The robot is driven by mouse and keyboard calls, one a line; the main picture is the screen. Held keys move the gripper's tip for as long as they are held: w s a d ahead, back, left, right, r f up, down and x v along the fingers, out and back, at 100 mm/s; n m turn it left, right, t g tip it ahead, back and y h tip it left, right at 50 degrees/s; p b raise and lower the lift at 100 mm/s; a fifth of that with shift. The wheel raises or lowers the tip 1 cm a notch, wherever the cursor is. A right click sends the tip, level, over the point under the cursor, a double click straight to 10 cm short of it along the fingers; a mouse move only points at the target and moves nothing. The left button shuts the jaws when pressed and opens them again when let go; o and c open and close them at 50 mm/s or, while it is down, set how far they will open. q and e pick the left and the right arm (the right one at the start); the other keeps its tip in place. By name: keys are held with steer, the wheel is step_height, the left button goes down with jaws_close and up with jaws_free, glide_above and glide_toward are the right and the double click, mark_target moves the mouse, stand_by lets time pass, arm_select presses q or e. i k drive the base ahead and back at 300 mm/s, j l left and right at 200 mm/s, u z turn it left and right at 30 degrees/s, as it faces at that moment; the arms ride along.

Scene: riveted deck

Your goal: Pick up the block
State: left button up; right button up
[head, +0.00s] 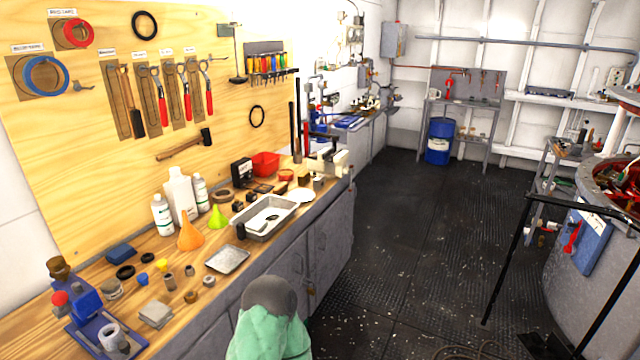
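Several small block-like things lie on the wooden workbench (215,325), and I cannot tell which one is the block. A flat grey square piece (156,314) lies nearer the front edge. Small dark pieces (238,206) sit behind the metal tray. Neither of my grippers shows in the head view, so nothing is seen held.
The bench also carries a metal tray (245,229), white bottles (162,214), orange (190,232) and green (218,216) funnels, and a blue tool (90,302). A tool board (60,125) stands behind. The deck (400,240) is mostly clear; a black railing (508,262) stands right.

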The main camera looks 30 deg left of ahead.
mark_target(319, 181)
steer(key=u, duration=0.45)
steer(key=i+u, duration=0.15)
steer(key=u, duration=0.35)
steer(key=l+u, duration=0.1)
steer(key=u, duration=0.35)
steer(key=i+l+u, duration=0.7)
steer(key=l, duration=0.3)
steer(key=l+u, duration=0.25)
steer(key=i+l+u, duration=0.25)
steer(key=l, duration=0.3)
steer(key=l+u, duration=0.25)
steer(key=l, duration=0.15)
